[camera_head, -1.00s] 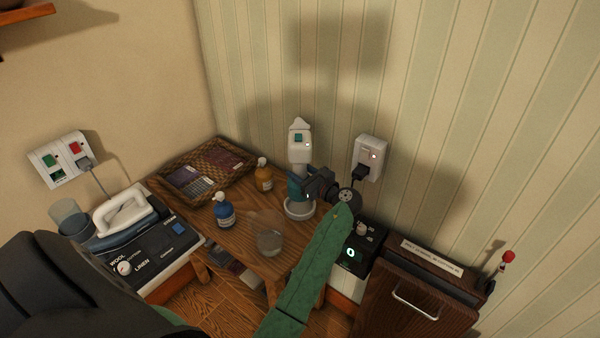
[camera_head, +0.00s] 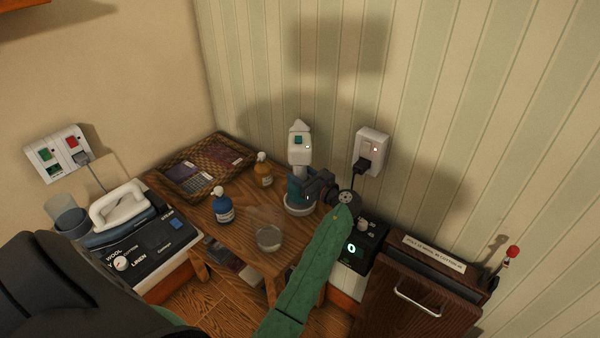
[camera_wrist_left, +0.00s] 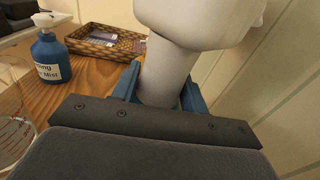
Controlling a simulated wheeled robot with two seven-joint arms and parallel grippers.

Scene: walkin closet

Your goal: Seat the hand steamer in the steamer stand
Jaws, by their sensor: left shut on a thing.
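The hand steamer (camera_head: 299,151) is white with a teal patch on its head. It stands roughly upright over the right back part of the wooden table. My left gripper (camera_head: 304,188) is shut around its handle; the left wrist view shows the pale handle (camera_wrist_left: 162,80) between the blue fingers. The steamer stand (camera_head: 298,210) shows as a white round base directly below. The gripper hides where the handle's lower end meets the stand, so I cannot tell whether it is seated. My right gripper is not in view.
A blue bottle (camera_head: 223,208), an amber bottle (camera_head: 263,172) and a clear glass (camera_head: 268,238) stand left of the stand. A wicker tray (camera_head: 243,147) lies behind.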

